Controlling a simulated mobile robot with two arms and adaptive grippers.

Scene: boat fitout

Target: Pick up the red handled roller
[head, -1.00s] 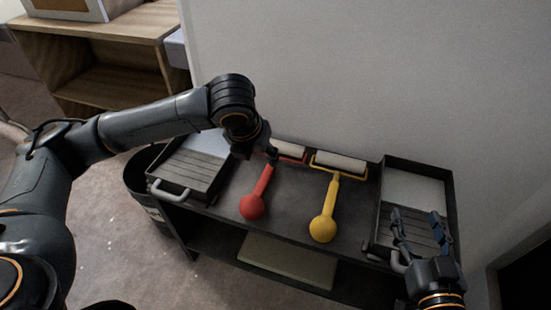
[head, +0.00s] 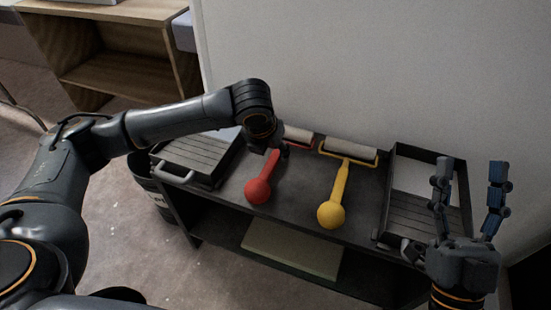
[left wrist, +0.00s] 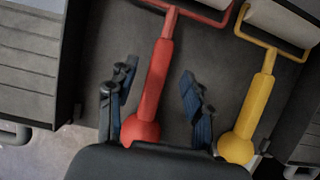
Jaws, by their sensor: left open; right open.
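The red handled roller (head: 261,186) lies on the dark table top, its round knob end toward the front edge and its pale roller head toward the wall. My left gripper (head: 277,150) hangs over the far part of its handle and hides some of it. In the left wrist view the red roller (left wrist: 157,82) runs between the two open fingers of my left gripper (left wrist: 156,104), with no finger seen closed on it. My right gripper (head: 468,190) is open and empty, raised in front of the right tray.
A yellow handled roller (head: 337,185) lies just right of the red one. A black paint tray (head: 212,160) stands at the table's left end and another (head: 394,205) at the right end. A wall is behind. A pale slab (head: 290,250) lies on the lower shelf.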

